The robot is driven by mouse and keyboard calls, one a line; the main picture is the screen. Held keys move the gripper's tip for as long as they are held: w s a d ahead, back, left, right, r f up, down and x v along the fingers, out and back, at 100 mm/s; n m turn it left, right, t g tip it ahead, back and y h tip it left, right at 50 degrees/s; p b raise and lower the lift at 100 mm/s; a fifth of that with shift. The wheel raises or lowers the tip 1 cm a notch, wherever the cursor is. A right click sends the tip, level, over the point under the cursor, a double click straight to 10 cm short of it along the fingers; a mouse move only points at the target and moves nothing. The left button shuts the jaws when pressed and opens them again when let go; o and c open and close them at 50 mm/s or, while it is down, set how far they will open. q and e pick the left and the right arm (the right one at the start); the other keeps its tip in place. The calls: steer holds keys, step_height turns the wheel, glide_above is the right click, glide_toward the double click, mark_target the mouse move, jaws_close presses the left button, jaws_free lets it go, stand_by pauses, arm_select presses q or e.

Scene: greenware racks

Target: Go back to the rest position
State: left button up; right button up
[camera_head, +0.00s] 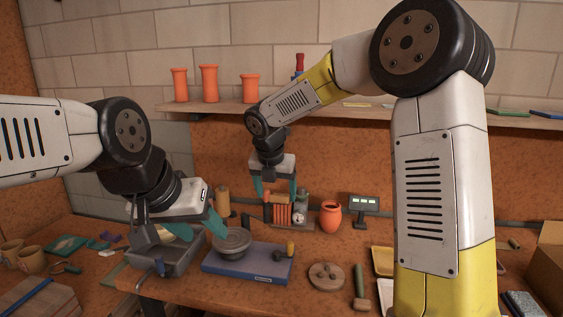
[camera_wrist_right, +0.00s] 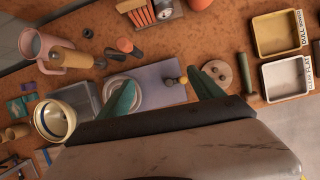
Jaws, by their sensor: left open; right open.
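My left gripper (camera_head: 180,228) comes in from the left, with its teal fingers apart and empty, above the grey bin (camera_head: 150,262) on the workbench. My right gripper (camera_head: 280,188) hangs over the back of the bench, fingers pointing down and apart, with the orange-slatted rack behind or below it. Its teal fingers also show in the right wrist view (camera_wrist_right: 165,100), with nothing held between them. A blue-grey board (camera_head: 240,268) with a round grey dish (camera_head: 232,240) on it lies between the grippers and the front edge.
An orange vase (camera_head: 330,216) and a small display (camera_head: 364,205) stand at the back. Orange cups (camera_head: 209,83) stand on the wall shelf (camera_head: 225,107). A round wooden disc (camera_head: 326,276) lies right of the board. Yellow and white trays (camera_wrist_right: 279,34) lie at the right. Brown cups (camera_head: 32,260) stand at the left.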

steer(key=s+d+r+m, duration=0.6)
steer(key=s+d+m, duration=0.5)
steer(key=m, duration=0.3)
steer(key=s+d+m+t+y, duration=0.1)
steer(key=s+d+m, duration=0.3)
steer(key=s+m, duration=1.1)
steer(key=m+y, duration=0.1)
steer(key=m, duration=0.1)
steer(key=shift+d+m+y, duration=0.3)
steer(key=shift+d+y, duration=0.1)
steer(key=shift+r, duration=0.1)
